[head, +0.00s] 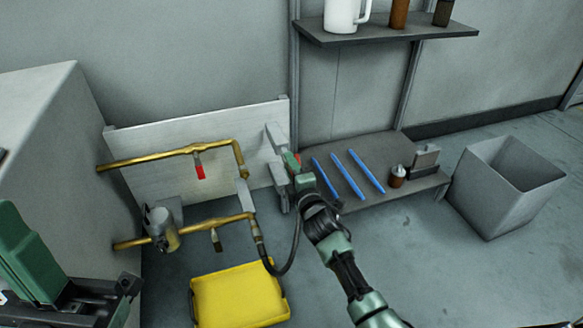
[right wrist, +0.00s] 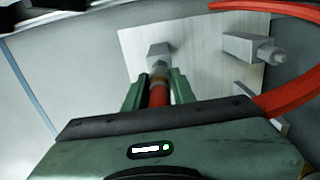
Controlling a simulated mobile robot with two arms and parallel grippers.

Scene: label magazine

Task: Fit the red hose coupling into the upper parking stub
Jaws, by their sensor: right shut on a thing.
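My right gripper (head: 294,168) is at the right end of the white panel, shut on the red hose coupling (head: 297,157). In the right wrist view the red coupling (right wrist: 158,96) sits between the two green fingers (right wrist: 157,92), with a brownish collar at its front. A grey stub (right wrist: 158,57) lies straight ahead of the coupling, roughly in line with it; I cannot tell whether they touch. A second grey stub (right wrist: 250,48) stands to the right. The upper grey block (head: 275,137) shows beside my gripper in the head view. My left arm shows at the lower left; its fingers are unclear.
A red hose (right wrist: 285,95) curves at the right of the wrist view. Brass pipes (head: 150,161) cross the white panel (head: 140,140). A yellow case (head: 238,297) lies on the floor. A low shelf (head: 330,160) holds blue rods; a grey bin (head: 490,205) stands right.

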